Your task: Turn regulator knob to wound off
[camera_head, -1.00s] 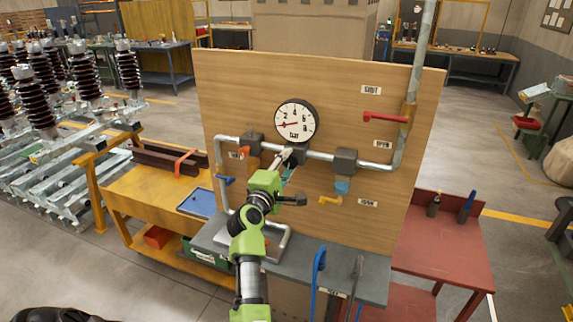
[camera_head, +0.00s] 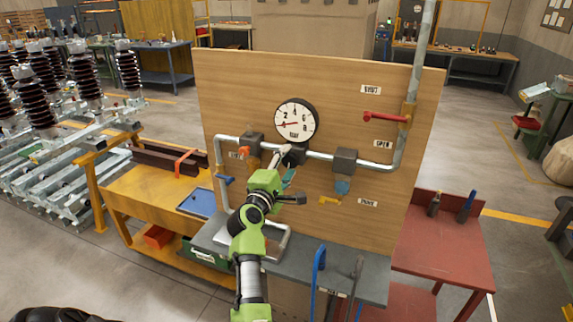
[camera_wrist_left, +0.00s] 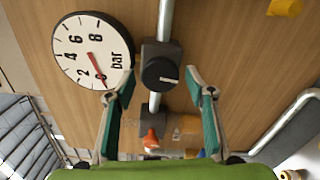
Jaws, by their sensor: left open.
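The regulator knob (camera_wrist_left: 160,74) is round and black with a white mark line on its face. It sits on a dark block on the pipe, in the middle of the left wrist view. In the head view its block (camera_head: 296,154) is below the gauge, partly behind my gripper. My left gripper (camera_wrist_left: 154,86) is open, its teal-padded fingers on either side of the knob and apart from it. In the head view the left gripper (camera_head: 286,166) is at the board. The gauge (camera_head: 296,121) reads in bar, with its red needle low on the scale, below 2. My right gripper is not in view.
The wooden board (camera_head: 230,85) carries the pipe, a red lever (camera_head: 383,118), a yellow lever (camera_head: 330,200) and a blue lever (camera_head: 226,180). A red table (camera_head: 450,250) stands at right.

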